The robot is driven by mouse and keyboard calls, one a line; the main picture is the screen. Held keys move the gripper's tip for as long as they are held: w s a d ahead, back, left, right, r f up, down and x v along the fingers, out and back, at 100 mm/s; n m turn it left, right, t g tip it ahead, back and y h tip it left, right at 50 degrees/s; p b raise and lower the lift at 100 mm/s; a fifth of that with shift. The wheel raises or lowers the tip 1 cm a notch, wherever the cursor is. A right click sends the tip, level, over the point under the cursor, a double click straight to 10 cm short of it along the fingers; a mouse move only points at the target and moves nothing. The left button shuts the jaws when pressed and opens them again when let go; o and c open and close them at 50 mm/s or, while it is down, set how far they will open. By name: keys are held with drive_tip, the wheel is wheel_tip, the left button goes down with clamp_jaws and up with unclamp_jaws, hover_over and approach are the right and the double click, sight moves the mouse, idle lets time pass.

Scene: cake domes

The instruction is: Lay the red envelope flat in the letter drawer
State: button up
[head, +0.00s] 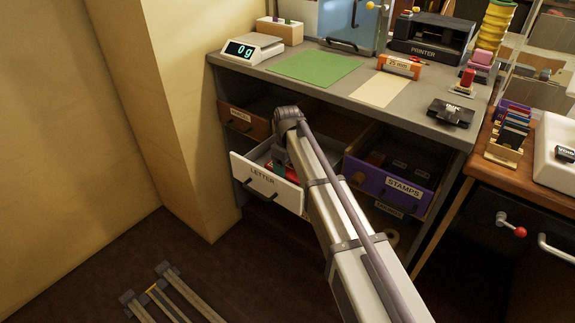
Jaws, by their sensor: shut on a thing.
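The letter drawer (246,177) has a white front with the label LETTER and is pulled out from the grey counter unit. In the head view, a small patch of red (291,174) shows inside it beside my arm. It may be part of the red envelope, but its full outline is hidden. My arm reaches up from the lower right and bends at a dark joint just above the drawer. I cannot see whether the red patch touches my gripper or lies flat.
A purple STAMPS drawer (389,184) stands open to the right of my arm. A brown drawer (242,123) is at upper left. The countertop holds a scale (252,48), a green mat (313,66) and a printer (432,36). A wall corner stands close left.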

drive_tip(key=shift+f+b, duration=0.35)
drive_tip(key=shift+f, duration=0.1)
idle(0.5)
drive_tip(key=o, duration=1)
drive_tip(key=shift+r, duration=0.1)
wheel_tip(320, 180, up, 11)
drive_tip(key=p, duration=1.1)
drive_tip(key=shift+f, duration=0.2)
